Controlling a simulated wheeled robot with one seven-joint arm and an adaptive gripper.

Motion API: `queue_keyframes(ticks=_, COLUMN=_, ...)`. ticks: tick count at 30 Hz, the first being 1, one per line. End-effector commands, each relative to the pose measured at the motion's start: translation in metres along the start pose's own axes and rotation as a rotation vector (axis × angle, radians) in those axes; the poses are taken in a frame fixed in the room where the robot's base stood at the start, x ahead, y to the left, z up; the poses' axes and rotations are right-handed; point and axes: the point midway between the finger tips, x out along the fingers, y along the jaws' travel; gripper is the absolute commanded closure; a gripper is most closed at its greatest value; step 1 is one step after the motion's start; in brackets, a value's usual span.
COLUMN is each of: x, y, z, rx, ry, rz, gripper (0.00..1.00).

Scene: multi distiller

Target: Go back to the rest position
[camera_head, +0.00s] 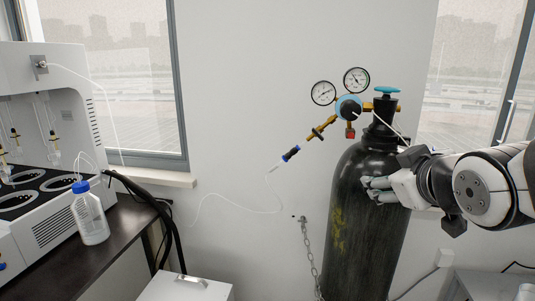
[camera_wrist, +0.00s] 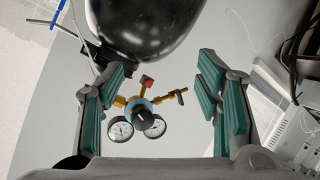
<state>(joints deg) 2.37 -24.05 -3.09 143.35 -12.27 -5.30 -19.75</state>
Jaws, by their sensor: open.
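My gripper (camera_head: 378,189) is at the right in the head view, in front of the black gas cylinder (camera_head: 362,230). In the wrist view my gripper (camera_wrist: 160,90) has its green-padded fingers spread wide on both sides, with nothing held between them. The cylinder (camera_wrist: 150,25) shows at the top of the wrist view. The regulator (camera_head: 349,107) with two round gauges sits at the cylinder's top; it also shows in the wrist view (camera_wrist: 142,113), framed between the fingers but apparently beyond them. The blue-green valve knob (camera_head: 387,90) is on top of the cylinder.
A white distiller (camera_head: 50,150) stands on a dark bench (camera_head: 125,225) at the left, with a blue-capped bottle (camera_head: 90,213) at its front. A thin clear tube hangs from the regulator outlet. A chain (camera_head: 308,245) hangs beside the cylinder. A white box (camera_head: 185,288) is at the bottom.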

Motion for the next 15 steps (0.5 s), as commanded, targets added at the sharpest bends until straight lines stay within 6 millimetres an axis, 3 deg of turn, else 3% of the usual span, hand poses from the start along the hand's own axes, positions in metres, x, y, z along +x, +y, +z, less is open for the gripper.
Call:
queue_keyframes(ticks=8, x=-0.052, y=-0.029, z=0.048, rx=0.179, ry=-0.262, rz=-0.092, gripper=0.41)
queue_keyframes(ticks=15, x=-0.110, y=-0.060, z=0.089, rx=0.324, ry=-0.498, rz=-0.168, gripper=0.41)
